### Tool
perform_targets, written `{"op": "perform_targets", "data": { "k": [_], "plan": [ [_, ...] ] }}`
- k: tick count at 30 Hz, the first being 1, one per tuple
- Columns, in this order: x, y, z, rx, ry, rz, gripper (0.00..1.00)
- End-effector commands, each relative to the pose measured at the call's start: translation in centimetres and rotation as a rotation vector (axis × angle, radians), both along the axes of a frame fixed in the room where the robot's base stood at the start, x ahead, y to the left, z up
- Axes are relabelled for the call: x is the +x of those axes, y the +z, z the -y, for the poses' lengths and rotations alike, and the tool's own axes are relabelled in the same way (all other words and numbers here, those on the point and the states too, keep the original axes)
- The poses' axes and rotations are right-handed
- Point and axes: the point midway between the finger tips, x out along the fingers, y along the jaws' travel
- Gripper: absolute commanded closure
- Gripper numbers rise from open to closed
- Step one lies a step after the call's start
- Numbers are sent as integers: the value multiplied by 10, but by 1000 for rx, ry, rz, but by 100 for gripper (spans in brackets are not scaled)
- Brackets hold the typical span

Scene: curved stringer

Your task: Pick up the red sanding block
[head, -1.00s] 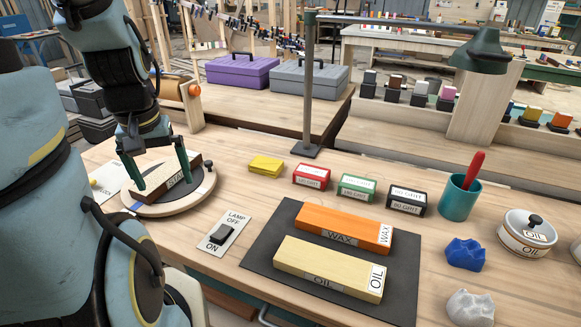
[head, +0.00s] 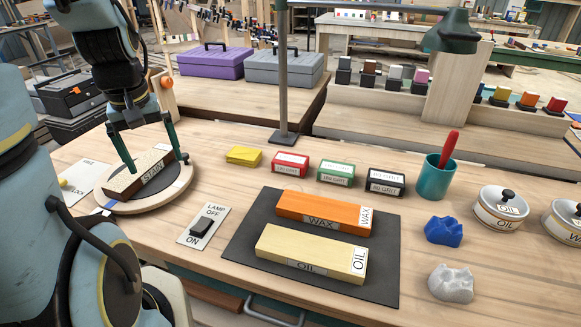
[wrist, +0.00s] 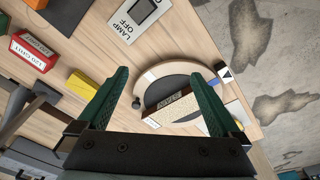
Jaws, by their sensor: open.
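The red sanding block (head: 290,165), with a white grit label, sits on the bench between the yellow block and the green sanding block (head: 336,174). It also shows at the left edge of the wrist view (wrist: 34,48).
A yellow block (head: 244,155) lies between my gripper and the red block. A lamp post (head: 282,95) rises just behind the red block. A black sanding block (head: 385,182), a teal cup (head: 435,178), a dark mat (head: 240,243) with WAX and OIL blocks, and a lamp switch (head: 203,226) are nearby.

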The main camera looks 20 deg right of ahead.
Motion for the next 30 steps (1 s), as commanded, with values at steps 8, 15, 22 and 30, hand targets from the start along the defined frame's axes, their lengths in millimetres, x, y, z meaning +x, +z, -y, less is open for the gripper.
{"op": "perform_targets", "data": {
  "k": [8, 15, 22, 30],
  "plan": [
    [80, -30, 162, -39, 383, -81, 0],
    [82, -46, 295, -26, 680, -119, 0],
    [72, -52, 339, -18, 792, -125, 0],
    [72, -90, 339, -16, 796, -125, 0]
  ]
}}
